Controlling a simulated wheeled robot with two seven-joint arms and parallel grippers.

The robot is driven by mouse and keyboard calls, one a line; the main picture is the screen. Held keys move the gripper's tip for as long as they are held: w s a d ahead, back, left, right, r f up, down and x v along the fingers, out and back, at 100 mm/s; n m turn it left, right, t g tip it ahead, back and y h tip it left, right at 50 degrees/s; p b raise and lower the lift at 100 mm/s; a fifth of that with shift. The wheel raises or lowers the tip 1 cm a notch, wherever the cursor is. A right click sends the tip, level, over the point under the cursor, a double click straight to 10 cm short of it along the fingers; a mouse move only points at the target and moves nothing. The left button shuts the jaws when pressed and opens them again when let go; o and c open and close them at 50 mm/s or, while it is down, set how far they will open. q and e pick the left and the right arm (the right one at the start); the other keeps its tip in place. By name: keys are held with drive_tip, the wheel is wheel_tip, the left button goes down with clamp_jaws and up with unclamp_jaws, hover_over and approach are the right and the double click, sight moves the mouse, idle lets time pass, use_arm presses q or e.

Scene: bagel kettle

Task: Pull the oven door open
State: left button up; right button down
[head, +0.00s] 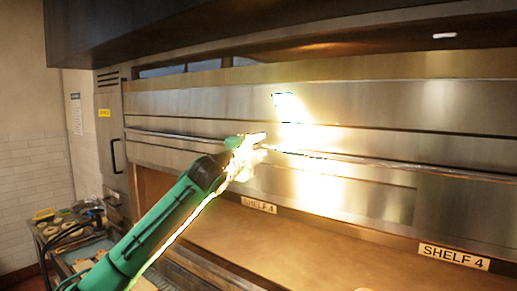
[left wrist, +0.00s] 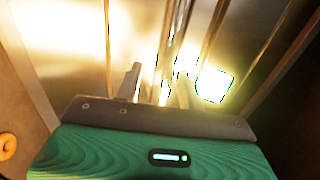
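The oven front (head: 385,105) is a wide brushed-steel face across the head view, with long horizontal panels that look closed. A long thin handle bar (head: 350,160) runs along it. My left gripper (head: 258,146) is at the bar's left-middle part, at the end of my green arm. In the left wrist view its two fingers (left wrist: 158,82) stand apart, with the shiny bar (left wrist: 168,45) running up the picture near and beyond their tips. Strong glare hides whether they touch the bar. My right gripper is not in view.
Below the steel face is a tan surface with "SHELF 4" labels (head: 453,256). A dark hood (head: 200,30) overhangs the top. A cart (head: 65,235) with small items stands at the lower left. A bagel (left wrist: 7,146) shows at the wrist view's left edge.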

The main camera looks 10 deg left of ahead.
use_arm(q)
drive_tip(key=b+v, duration=0.7)
drive_tip(key=v, duration=0.6)
drive_tip(key=shift+s+a, duration=0.15)
drive_tip(key=shift+s, duration=0.2)
drive_tip(key=shift+f, duration=0.15)
